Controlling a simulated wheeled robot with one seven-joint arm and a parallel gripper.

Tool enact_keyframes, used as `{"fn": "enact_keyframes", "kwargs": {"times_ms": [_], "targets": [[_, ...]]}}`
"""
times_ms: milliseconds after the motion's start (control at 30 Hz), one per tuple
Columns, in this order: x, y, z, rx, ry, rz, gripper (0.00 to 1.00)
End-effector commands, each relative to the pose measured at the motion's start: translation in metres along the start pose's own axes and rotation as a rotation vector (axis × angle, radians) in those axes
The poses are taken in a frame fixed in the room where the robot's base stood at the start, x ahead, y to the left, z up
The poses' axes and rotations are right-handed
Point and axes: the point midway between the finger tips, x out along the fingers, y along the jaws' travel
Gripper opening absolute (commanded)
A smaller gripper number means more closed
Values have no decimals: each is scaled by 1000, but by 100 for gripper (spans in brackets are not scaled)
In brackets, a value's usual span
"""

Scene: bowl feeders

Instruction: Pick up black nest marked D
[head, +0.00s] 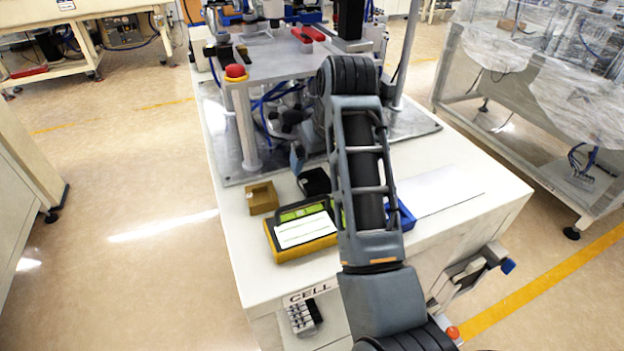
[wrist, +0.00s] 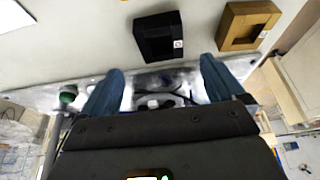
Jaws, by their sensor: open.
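The black nest (head: 314,181) is a small dark open block on the white bench top, right of the brass-coloured nest (head: 262,197). In the wrist view the black nest (wrist: 158,36) lies beyond the fingertips, with a small white label on its corner; I cannot read the letter. The brass-coloured nest (wrist: 247,26) is to its right there, also labelled. My gripper (wrist: 162,68) is open and empty, its two blue-grey fingers wide apart and apart from the black nest. In the head view one finger (head: 297,158) shows beside my arm, which hides the rest.
A blue bin (head: 405,215) is partly hidden by my arm. A metal fixture plate (head: 240,165) with a raised platform and red button (head: 235,71) stands behind. A pale sheet (head: 446,190) lies right.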

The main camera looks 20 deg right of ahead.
Motion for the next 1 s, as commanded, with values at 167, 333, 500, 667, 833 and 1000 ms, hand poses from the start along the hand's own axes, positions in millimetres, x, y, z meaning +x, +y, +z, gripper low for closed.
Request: {"fn": "enact_keyframes", "kwargs": {"times_ms": [167,333,500,667,833,1000], "targets": [[18,-2,2,-1,-2,-1,96],[43,-4,4,-1,-3,-2,96],[59,-3,3,-1,0,-1,96],[61,-3,3,0,0,0,96],[61,-3,3,0,0,0,89],[61,-3,3,0,0,0,73]]}}
